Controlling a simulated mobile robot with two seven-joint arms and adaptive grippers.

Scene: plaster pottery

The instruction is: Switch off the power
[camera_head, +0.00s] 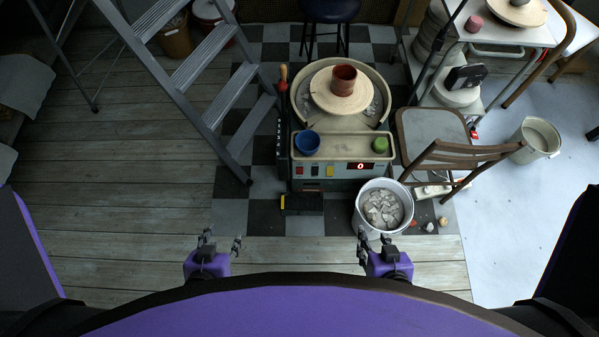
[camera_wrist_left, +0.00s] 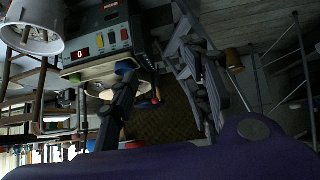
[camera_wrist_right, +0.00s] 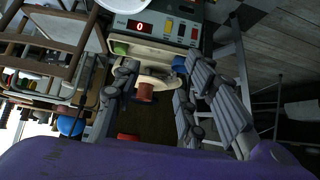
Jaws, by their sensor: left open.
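The pottery wheel (camera_head: 343,145) stands ahead, with a dark control panel on its front. Which one is the power switch is too small to tell. The panel also shows upside down in the left wrist view (camera_wrist_left: 110,22) and the right wrist view (camera_wrist_right: 155,20). My left gripper (camera_head: 221,240) is open and empty, short of the panel and left of it. My right gripper (camera_head: 374,241) is open and empty, just before the bucket.
A bucket of pale chunks (camera_head: 384,208) stands right of the panel's front. A stepladder (camera_head: 205,75) stands left of the wheel, a chair (camera_head: 450,150) right of it. A blue bowl (camera_head: 307,142) and a red-brown pot (camera_head: 343,80) sit on the wheel. Floor before the panel is mostly clear.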

